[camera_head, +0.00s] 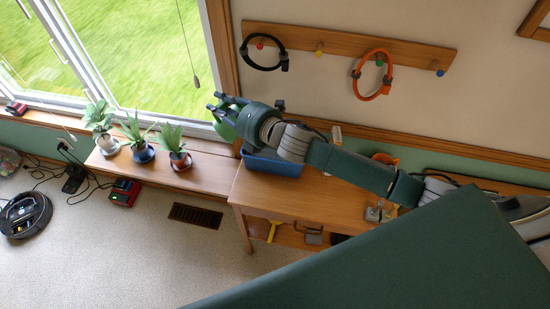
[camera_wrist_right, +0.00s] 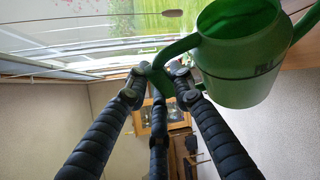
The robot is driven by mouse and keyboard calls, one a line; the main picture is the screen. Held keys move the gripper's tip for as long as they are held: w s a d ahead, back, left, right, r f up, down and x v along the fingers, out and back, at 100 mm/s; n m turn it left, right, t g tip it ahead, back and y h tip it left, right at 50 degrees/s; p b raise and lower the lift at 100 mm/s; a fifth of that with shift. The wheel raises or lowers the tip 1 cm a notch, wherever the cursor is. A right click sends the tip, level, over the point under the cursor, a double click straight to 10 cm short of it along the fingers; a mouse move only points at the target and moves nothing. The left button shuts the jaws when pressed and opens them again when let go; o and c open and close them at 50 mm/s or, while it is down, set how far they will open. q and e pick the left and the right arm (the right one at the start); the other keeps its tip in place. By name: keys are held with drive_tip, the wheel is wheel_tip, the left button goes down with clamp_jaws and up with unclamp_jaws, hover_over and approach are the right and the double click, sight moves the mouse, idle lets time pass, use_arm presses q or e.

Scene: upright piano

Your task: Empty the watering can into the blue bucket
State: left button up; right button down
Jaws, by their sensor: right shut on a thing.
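The green watering can (camera_head: 227,130) is in my right gripper (camera_head: 224,108), by the window corner in the head view. In the right wrist view the can (camera_wrist_right: 240,72) is large at upper right, and the gripper (camera_wrist_right: 160,82) is shut on its curved green handle. I cannot tell how far the can is tilted or whether anything flows from it. The blue bucket (camera_head: 272,167) stands on the left end of the wooden table, below and right of the can. My right forearm hides part of the bucket and its inside. My left gripper is not in view.
Several potted plants, one in a blue pot (camera_head: 143,153), stand on the low bench (camera_head: 205,175) left of the table (camera_head: 290,200). Black and orange rings (camera_head: 372,75) hang on the wall rack. A robot vacuum (camera_head: 25,214) and cables lie on the floor.

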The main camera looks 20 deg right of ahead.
drive_tip(key=shift+a+f+n, duration=0.25)
drive_tip(key=shift+a+f, duration=0.15)
drive_tip(key=shift+a, duration=0.2)
drive_tip(key=shift+a+f+n, duration=0.25)
drive_tip(key=shift+a+f, duration=0.1)
drive_tip(key=shift+a, duration=0.2)
drive_tip(key=a+f+n+h+b, duration=0.2)
drive_tip(key=f+n, duration=0.1)
drive_tip(key=f, duration=0.6)
drive_tip(key=a+f+n+h+b, duration=0.2)
drive_tip(key=a+f+n+h, duration=0.1)
drive_tip(key=f, duration=0.7)
drive_tip(key=shift+s+f+n+g+h, duration=0.3)
drive_tip(key=shift+n+g, duration=0.1)
drive_tip(key=shift+n, duration=0.3)
drive_tip(key=a+r+p, duration=0.3)
drive_tip(key=a+r, duration=0.2)
drive_tip(key=shift+s+p, duration=0.3)
drive_tip(key=shift+p, duration=0.1)
drive_tip(key=shift+d, duration=0.1)
